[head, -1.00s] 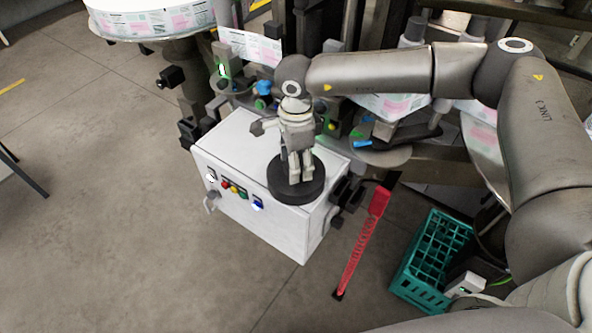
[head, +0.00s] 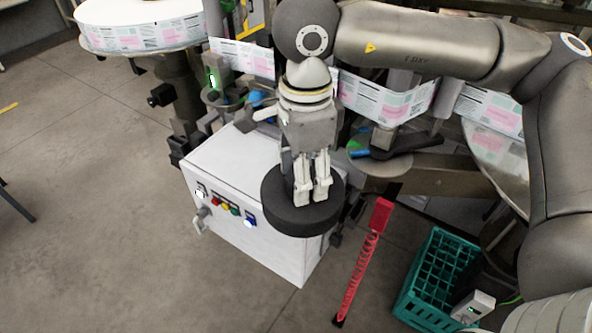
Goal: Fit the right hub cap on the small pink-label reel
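A thick black round disc, which I take for the hub cap (head: 292,222), hangs under my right gripper (head: 312,194). The gripper points down with its two pale fingers close together at the middle of the disc; the fingers hide what they pinch. The disc is held above the white cabinet (head: 235,172), over its front right part. A reel of labels with pink patches (head: 140,33) sits on a round plate at the upper left. Another pink-label reel (head: 497,135) shows partly at the right, behind my arm. I cannot tell which is the small one. My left gripper is not in view.
The cabinet front has coloured buttons (head: 226,205) and a knob. A red strap-like bar (head: 361,262) stands right of it. A green crate (head: 437,275) is at the lower right. A label web (head: 385,98) crosses behind the gripper.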

